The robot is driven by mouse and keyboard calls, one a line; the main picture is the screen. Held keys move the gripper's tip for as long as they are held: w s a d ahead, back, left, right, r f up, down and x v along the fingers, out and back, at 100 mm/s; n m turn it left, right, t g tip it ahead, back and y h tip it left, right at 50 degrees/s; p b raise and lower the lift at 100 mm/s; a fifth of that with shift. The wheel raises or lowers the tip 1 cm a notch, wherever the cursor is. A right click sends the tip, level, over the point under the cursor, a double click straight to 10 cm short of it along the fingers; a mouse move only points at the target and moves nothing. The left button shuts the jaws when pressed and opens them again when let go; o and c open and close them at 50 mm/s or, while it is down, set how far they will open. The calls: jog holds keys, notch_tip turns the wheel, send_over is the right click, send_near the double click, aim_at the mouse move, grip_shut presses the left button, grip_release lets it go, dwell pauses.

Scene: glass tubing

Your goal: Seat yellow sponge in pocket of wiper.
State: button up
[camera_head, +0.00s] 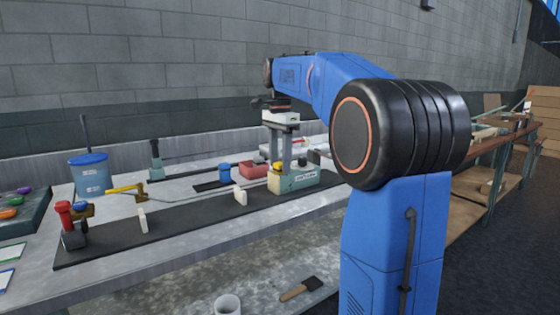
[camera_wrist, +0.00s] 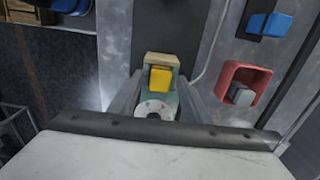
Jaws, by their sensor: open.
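The yellow sponge (camera_wrist: 161,78) shows in the wrist view on the green body of the wiper (camera_wrist: 173,98), between a beige block and a grey round part. In the head view a small yellow patch of the sponge (camera_head: 277,168) shows by the green wiper block (camera_head: 300,181), under my gripper. I cannot tell how deep the sponge sits in the pocket. My gripper (camera_head: 281,158) points down and is open. In the wrist view its fingers (camera_wrist: 160,88) stand on either side of the wiper and sponge, with no clear contact visible.
A red tray (camera_wrist: 229,76) holding a grey block lies to the right in the wrist view, near a blue item (camera_wrist: 270,24). In the head view, white supports (camera_head: 240,196) and a thin rod share the black board (camera_head: 185,229). A blue-lidded bucket (camera_head: 90,180) stands at left.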

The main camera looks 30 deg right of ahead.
aim_at(280, 163)
notch_tip(280, 163, up, 12)
dwell(0.5)
jog(key=shift+r, duration=0.1)
jog(key=s+a+f+n+t, duration=0.1)
jog(key=s+a+f+n, duration=0.4)
jog(key=s+f, duration=0.5)
jog(key=s+a+f+n+t, duration=0.2)
jog(key=s+a+f+n, duration=0.3)
jog(key=s+f, duration=0.5)
jog(key=s+a+f+n+t, duration=0.1)
jog(key=s+a+f+n, duration=0.4)
jog(key=s+f, duration=0.5)
notch_tip(280, 163, down, 6)
jog(key=n, duration=0.2)
jog(key=shift+a+r+n+t, duration=0.25)
jog(key=shift+a+n+t, duration=0.05)
jog(key=shift+a+t, duration=0.1)
jog(key=shift+s, duration=0.1)
